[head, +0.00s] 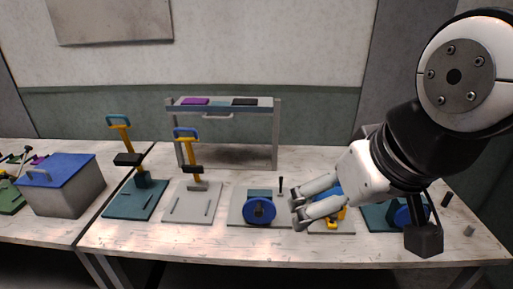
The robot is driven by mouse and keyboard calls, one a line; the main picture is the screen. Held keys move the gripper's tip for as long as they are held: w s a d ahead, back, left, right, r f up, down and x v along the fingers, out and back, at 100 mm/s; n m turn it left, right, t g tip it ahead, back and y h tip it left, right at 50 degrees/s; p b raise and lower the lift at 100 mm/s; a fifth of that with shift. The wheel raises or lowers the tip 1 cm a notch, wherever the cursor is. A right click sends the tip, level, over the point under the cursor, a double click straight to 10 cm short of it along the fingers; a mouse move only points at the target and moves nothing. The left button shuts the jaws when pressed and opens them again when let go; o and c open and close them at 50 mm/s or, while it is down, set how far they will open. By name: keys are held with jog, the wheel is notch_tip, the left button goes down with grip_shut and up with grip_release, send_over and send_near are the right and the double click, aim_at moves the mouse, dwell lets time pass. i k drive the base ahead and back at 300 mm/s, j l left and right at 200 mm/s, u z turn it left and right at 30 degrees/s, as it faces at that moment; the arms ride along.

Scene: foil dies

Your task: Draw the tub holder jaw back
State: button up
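No part is marked as the tub holder, so I cannot tell for certain which fixture it is. One fixture on a grey plate (231,216) has a blue round wheel (259,210) in front of a dark green block (260,194). A small fixture with blue and yellow parts (342,213) is partly hidden behind my gripper. A teal plate (375,216) with another blue wheel (402,216) is partly hidden by my arm. My gripper (296,208) points left, fingers apart and empty, above the table between the grey-plate fixture and the blue and yellow one.
Two lever presses with yellow posts stand on a teal plate (126,207) and a grey plate (183,214). A grey bin with a blue lid (57,169) is at left. A grey rack (275,135) stands behind. The table's front strip (200,237) is clear.

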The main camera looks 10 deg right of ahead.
aim_at(330, 220)
jog(key=i+l+z, duration=0.1)
jog(key=i+z, duration=0.45)
jog(key=k+l+z, duration=0.1)
jog(key=k+z, duration=0.15)
jog(key=k, duration=0.2)
jog(key=k+l+z, duration=0.25)
jog(key=k, duration=0.2)
jog(key=j, duration=0.1)
